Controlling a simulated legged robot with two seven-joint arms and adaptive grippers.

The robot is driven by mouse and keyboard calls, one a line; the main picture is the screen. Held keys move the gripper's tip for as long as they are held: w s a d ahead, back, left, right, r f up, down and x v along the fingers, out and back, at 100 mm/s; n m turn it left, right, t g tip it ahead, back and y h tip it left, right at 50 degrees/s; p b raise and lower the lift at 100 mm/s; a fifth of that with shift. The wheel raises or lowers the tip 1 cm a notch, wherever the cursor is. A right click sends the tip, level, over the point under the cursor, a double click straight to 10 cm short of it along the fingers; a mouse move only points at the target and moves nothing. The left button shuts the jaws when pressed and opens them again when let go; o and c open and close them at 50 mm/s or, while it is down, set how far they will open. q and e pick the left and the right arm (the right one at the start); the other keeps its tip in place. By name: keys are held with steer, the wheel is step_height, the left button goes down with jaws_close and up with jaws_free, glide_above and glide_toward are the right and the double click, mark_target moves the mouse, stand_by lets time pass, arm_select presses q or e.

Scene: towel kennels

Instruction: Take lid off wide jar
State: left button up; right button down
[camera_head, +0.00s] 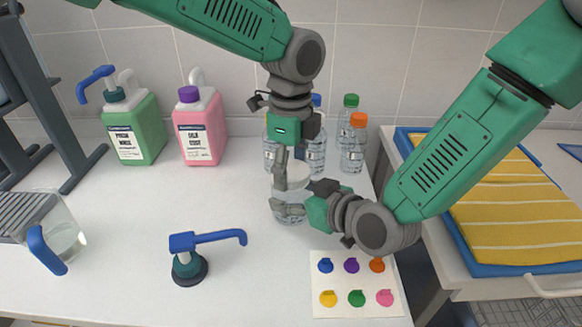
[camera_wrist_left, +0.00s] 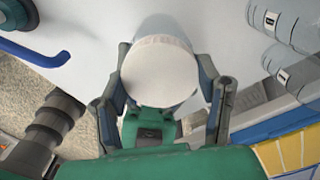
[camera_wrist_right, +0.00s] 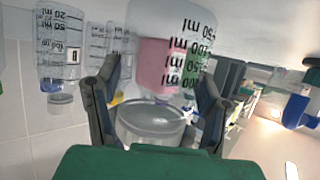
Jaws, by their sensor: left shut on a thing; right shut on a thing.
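The wide jar (camera_head: 291,216) stands on the white counter, its clear body partly covered by my grippers. Its pale round lid (camera_wrist_left: 160,74) faces the camera in the left wrist view. My left gripper (camera_head: 290,178) reaches down from above, shut with its fingers on both sides of the lid. My right gripper (camera_head: 298,199) comes in from the right, shut around the jar. In the right wrist view the clear, marked jar (camera_wrist_right: 175,50) appears upside down between its fingers. The exact contact points are partly hidden.
Several capped bottles (camera_head: 354,143) stand right behind the jar. Green (camera_head: 148,130) and pink (camera_head: 200,130) jugs stand back left. A blue pump (camera_head: 187,262) and a colour-dot card (camera_head: 357,298) lie in front. A blue tray (camera_head: 455,227) with yellow towel is at right.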

arm_select(q)
steer(key=n, duration=0.5)
steer(key=shift+d+r+n, duration=0.1)
steer(key=shift+n, duration=0.2)
steer(key=n, duration=0.4)
steer(key=shift+n, duration=0.3)
steer(key=n, duration=0.2)
steer(key=shift+d+n, duration=0.15)
steer(key=shift+n, duration=0.25)
arm_select(e)
steer(key=shift+a, duration=0.1)
arm_select(q)
steer(key=o, duration=1.3)
